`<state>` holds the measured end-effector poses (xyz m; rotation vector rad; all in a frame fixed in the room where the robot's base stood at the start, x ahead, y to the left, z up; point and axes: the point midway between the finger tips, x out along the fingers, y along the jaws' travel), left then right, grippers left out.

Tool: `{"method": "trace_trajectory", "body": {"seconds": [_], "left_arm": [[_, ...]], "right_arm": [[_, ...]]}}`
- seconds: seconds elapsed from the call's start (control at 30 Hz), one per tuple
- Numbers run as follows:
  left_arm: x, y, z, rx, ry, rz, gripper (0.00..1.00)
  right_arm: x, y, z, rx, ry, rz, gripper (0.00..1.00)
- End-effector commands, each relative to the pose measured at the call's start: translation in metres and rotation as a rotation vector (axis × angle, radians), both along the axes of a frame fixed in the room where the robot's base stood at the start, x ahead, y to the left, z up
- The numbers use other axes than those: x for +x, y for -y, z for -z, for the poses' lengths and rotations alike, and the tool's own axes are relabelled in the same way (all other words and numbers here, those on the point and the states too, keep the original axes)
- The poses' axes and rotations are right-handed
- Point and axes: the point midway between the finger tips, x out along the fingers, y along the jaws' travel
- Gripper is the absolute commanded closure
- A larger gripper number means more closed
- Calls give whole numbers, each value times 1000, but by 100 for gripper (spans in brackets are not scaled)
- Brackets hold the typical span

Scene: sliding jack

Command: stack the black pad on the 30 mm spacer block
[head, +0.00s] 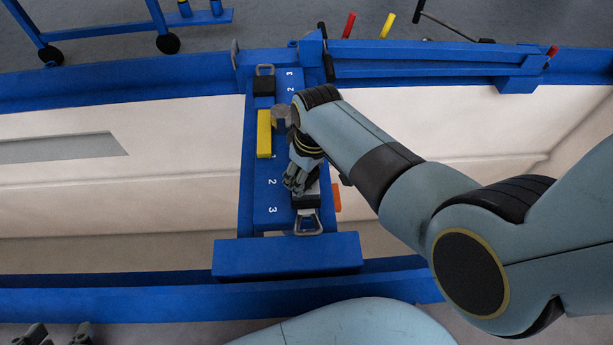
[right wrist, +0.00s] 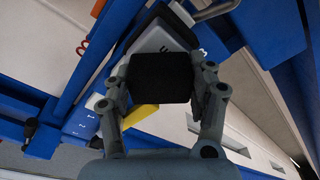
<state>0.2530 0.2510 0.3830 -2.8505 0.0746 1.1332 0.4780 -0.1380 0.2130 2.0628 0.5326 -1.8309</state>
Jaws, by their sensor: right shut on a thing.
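The black pad (right wrist: 161,77) is a dark square block between the two fingers of my right gripper (right wrist: 161,85), which is shut on it. A pale grey-white block with a dark marking (right wrist: 160,42), probably the 30 mm spacer block, shows just behind the pad in the right wrist view; I cannot tell whether they touch. In the head view my right gripper (head: 294,185) points down over the near end of the blue plate, and its hand hides most of the pad. My left gripper (head: 60,334) is at the bottom left edge, fingers apart, empty and partly cut off.
Blue rails run along front and back.

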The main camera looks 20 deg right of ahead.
Motion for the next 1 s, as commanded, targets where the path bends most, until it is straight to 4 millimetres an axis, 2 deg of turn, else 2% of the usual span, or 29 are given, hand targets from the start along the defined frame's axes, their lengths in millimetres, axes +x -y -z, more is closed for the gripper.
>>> {"method": "trace_trajectory", "body": {"seconds": [0.43,0.47,0.63,1.0], "left_arm": [[0,0,1,0,27,3,60],[-1,0,2,-1,30,3,60],[-1,0,1,-1,28,3,60],[1,0,-2,0,16,1,60]], "right_arm": [[1,0,3,0,1,0,78],[1,0,4,0,1,0,43],[1,0,3,0,1,0,20],[1,0,-2,0,2,0,20]]}}
